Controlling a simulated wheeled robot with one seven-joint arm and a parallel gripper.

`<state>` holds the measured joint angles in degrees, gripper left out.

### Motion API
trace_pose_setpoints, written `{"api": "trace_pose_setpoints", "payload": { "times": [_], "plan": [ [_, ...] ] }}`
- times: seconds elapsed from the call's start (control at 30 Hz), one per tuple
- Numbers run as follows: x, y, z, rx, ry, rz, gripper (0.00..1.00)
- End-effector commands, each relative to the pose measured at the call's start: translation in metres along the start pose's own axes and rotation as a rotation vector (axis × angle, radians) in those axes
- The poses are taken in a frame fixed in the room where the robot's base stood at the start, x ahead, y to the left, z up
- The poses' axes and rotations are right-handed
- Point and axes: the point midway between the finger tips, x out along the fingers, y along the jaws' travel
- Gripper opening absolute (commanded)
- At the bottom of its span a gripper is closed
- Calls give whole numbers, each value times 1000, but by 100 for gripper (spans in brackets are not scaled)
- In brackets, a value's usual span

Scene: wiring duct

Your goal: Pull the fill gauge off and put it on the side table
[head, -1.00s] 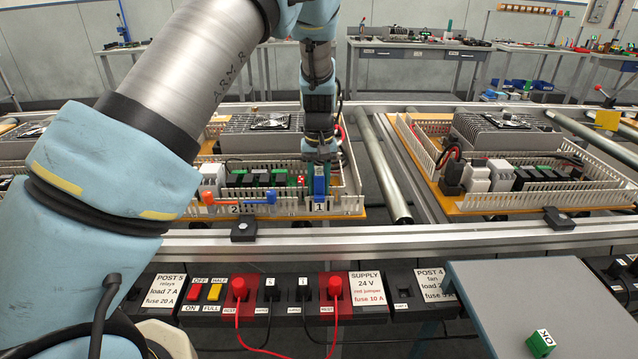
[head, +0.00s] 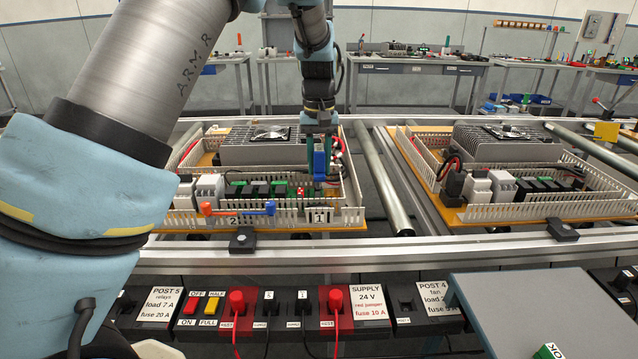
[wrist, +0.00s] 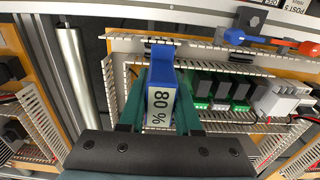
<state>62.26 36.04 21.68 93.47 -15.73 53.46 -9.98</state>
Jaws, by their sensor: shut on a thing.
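The fill gauge is a blue block (head: 319,164) with a white "80 %" label, which shows in the wrist view (wrist: 161,100). My gripper (head: 320,148) is shut on it, with one green finger on each side in the wrist view (wrist: 160,88). The gauge is held upright above the slotted white duct wall (head: 343,216), near the tag "1", and looks clear of it. The side table (head: 535,305) is the grey top at the lower right.
A green "OK" block (head: 548,352) sits on the side table's near part; the rest of the visible top is bare. An orange and blue tool (head: 238,209) lies by tag "2". A control strip with red plugs (head: 336,298) runs in front of the rail.

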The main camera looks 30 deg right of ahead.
Motion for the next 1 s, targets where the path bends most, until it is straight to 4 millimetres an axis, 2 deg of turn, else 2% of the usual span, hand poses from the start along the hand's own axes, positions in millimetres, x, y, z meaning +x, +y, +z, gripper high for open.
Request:
{"api": "trace_pose_setpoints", "payload": {
  "times": [0.13, 0.53, 1.0],
  "plan": [
    [-9, 0, 0, 1, 0, -1, 0],
    [-12, 0, 0, 0, 0, -1, 0],
    [-29, 0, 0, 0, 0, 0, 0]
  ]
}}
